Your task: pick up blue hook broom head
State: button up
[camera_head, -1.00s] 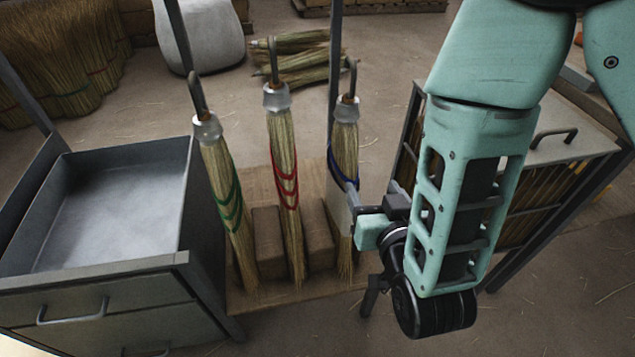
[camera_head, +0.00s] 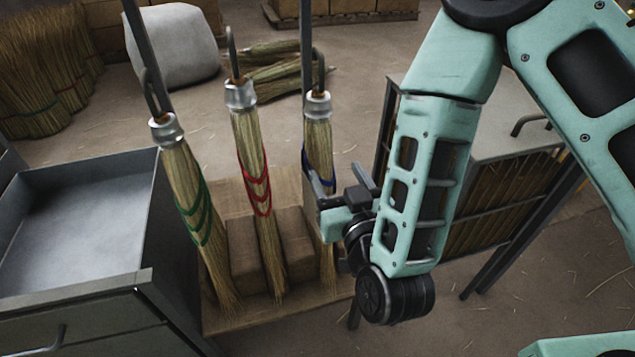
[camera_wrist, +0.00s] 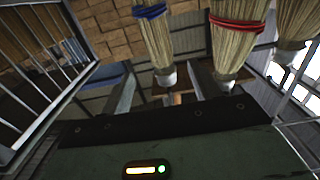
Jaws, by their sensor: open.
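The blue hook broom head (camera_head: 318,135) hangs upright on the right of three, with a blue binding, a metal collar and a hook on top. Its lower bristles are partly hidden by my gripper (camera_head: 339,180). My gripper is open and empty, just right of and in front of the bristles in the head view; I cannot tell whether it touches them. In the wrist view, the blue-bound broom head (camera_wrist: 154,38) appears inverted, with its collar beyond and between the spread fingers of my gripper (camera_wrist: 164,88).
A red-bound broom head (camera_head: 252,160) and a green-bound one (camera_head: 190,195) hang to the left. A grey metal tray (camera_head: 75,225) stands at far left. A rack with a flat top (camera_head: 500,130) stands at right. Loose bundles (camera_head: 275,70) lie behind.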

aim_at(324, 147)
jog(key=x, duration=0.7)
jog(key=shift+w, duration=0.2)
jog(key=shift+b+x, duration=0.65)
jog(key=shift+x, duration=2.35)
jog(key=shift+r, duration=0.1)
jog(key=shift+c, duration=0.3)
grip_shut()
